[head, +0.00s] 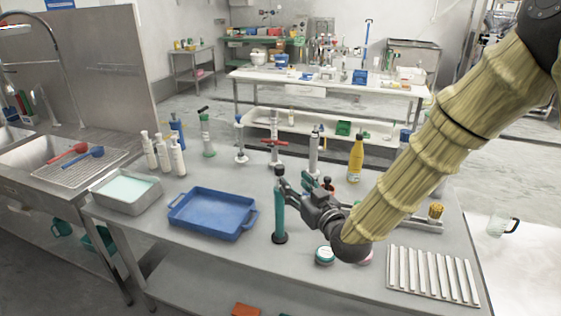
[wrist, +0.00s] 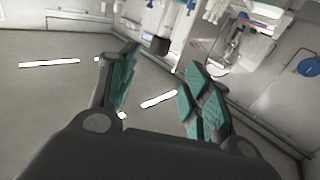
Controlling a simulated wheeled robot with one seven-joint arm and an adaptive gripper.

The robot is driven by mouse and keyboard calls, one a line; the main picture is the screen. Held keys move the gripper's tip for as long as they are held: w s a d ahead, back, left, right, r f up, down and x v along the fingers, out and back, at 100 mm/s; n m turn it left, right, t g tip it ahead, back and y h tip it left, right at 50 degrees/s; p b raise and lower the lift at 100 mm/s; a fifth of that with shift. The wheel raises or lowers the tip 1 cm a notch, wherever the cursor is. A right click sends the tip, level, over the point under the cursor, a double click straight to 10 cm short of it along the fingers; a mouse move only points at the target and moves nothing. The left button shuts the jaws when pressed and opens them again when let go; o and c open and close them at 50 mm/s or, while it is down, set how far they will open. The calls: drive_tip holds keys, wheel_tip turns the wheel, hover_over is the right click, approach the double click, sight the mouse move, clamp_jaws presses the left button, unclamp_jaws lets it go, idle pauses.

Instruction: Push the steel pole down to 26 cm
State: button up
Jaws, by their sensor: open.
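A grey steel pole-like cylinder (head: 314,152) stands upright on the table behind my gripper in the head view; its lower end is partly hidden. Another grey upright cylinder with a red crossbar (head: 274,140) stands to its left. I cannot tell for sure which one is the steel pole. My gripper (head: 284,181) is near the black top of a teal upright pole (head: 279,215) on a round black base; I cannot tell if they touch. In the wrist view my gripper (wrist: 155,92) is open, its teal pads apart with nothing between them.
A blue tray (head: 213,214) lies left of the teal pole. A grey basin (head: 126,190) and white bottles (head: 163,153) stand farther left. A yellow bottle (head: 355,158) is behind my arm. A ribbed white rack (head: 432,275) and a small round tin (head: 324,255) lie in front.

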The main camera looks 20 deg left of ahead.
sight(282, 168)
drive_tip(key=p+x, duration=0.3)
drive_tip(key=x, duration=0.5)
drive_tip(key=shift+w+a+r, duration=0.1)
drive_tip(key=shift+w+a, duration=0.05)
drive_tip(key=shift+w, duration=0.3)
drive_tip(key=shift+w+a+p, duration=0.4)
drive_tip(key=shift+w+a, duration=0.1)
drive_tip(key=shift+a, duration=0.05)
clamp_jaws()
